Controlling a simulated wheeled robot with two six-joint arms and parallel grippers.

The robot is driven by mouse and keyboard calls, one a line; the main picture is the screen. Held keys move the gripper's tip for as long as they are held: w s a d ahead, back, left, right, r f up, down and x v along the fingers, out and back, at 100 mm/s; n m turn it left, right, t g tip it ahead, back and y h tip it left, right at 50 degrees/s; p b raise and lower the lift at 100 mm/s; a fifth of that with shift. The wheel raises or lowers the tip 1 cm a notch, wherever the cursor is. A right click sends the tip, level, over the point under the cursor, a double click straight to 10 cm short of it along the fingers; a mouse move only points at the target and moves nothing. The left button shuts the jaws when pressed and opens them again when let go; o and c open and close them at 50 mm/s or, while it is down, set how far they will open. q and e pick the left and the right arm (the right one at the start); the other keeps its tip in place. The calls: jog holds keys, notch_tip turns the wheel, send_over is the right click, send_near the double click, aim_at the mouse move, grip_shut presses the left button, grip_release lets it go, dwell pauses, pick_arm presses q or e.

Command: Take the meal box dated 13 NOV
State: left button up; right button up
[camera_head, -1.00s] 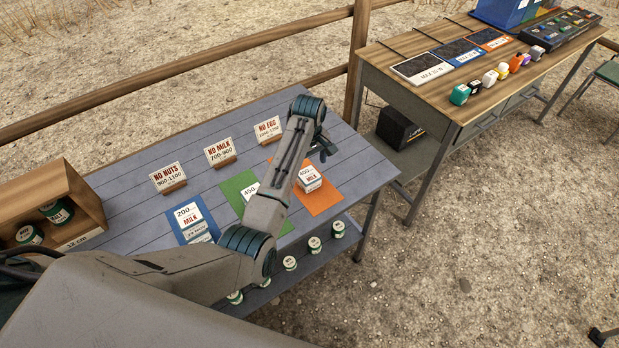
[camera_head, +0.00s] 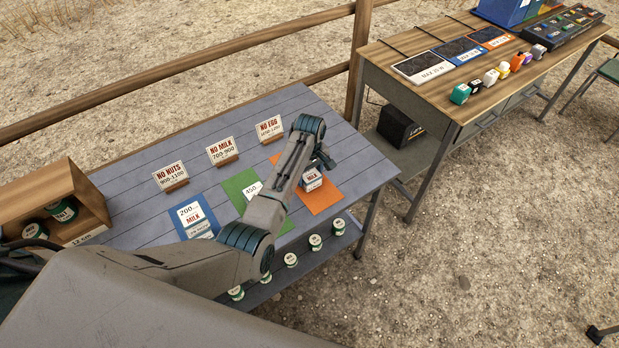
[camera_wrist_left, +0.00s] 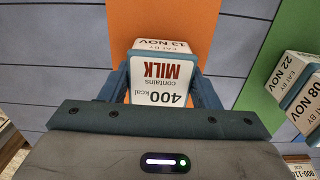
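The meal box dated 13 NOV (camera_wrist_left: 160,72) stands on the orange mat (camera_wrist_left: 198,22). Its label reads 400 kcal, contains MILK. In the head view the box (camera_head: 313,178) shows partly behind my left gripper (camera_head: 322,166). In the left wrist view the fingers of my left gripper (camera_wrist_left: 163,88) lie on both sides of the box, very close to it. Whether they press on it, I cannot tell. Boxes dated 22 NOV (camera_wrist_left: 300,68) and 08 NOV (camera_wrist_left: 305,105) stand on the green mat to the right in the wrist view. My right gripper is not in view.
A blue mat (camera_head: 182,214) bears more meal boxes. Signs NO NUTS (camera_head: 170,175), NO MILK (camera_head: 222,151) and NO EGG (camera_head: 269,128) stand behind the mats. A wooden crate (camera_head: 85,198) with cans is at left. Several cans sit on the lower shelf. Another table (camera_head: 450,100) stands at right.

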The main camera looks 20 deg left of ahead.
pick_arm(q)
jog(key=shift+c, duration=0.8)
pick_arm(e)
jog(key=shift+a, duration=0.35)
pick_arm(q)
jog(key=shift+r, duration=0.1)
